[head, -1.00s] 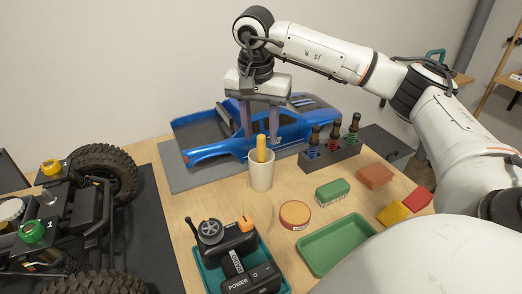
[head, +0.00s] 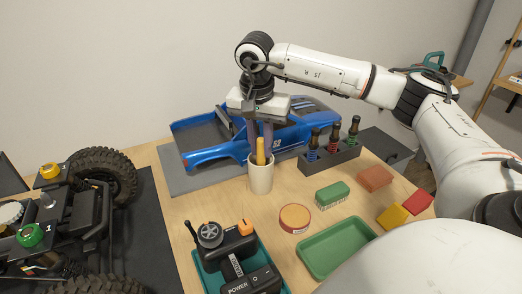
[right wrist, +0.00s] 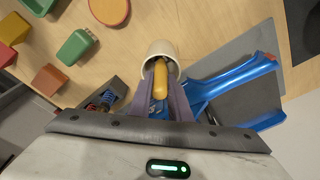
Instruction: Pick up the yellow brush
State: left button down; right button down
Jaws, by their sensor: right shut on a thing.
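The yellow brush (head: 260,155) stands upright in a cream cup (head: 261,182), with only its yellow handle showing; the lower end is hidden inside the cup. My right gripper (head: 260,139) is above the cup with its purple-grey fingers shut on the handle. In the right wrist view the handle (right wrist: 160,82) lies between the two fingers, and the cup's rim (right wrist: 161,46) is just beyond the fingertips. My left gripper is not in view.
A blue car body (head: 205,153) on a grey mat is close behind the cup. A rack with shock absorbers (head: 333,160) is to the right. A controller (head: 236,250) in a teal tray and a green tray (head: 337,248) are in front. The black crawler chassis (head: 75,225) is left.

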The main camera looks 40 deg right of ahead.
jog(key=shift+r, duration=0.1)
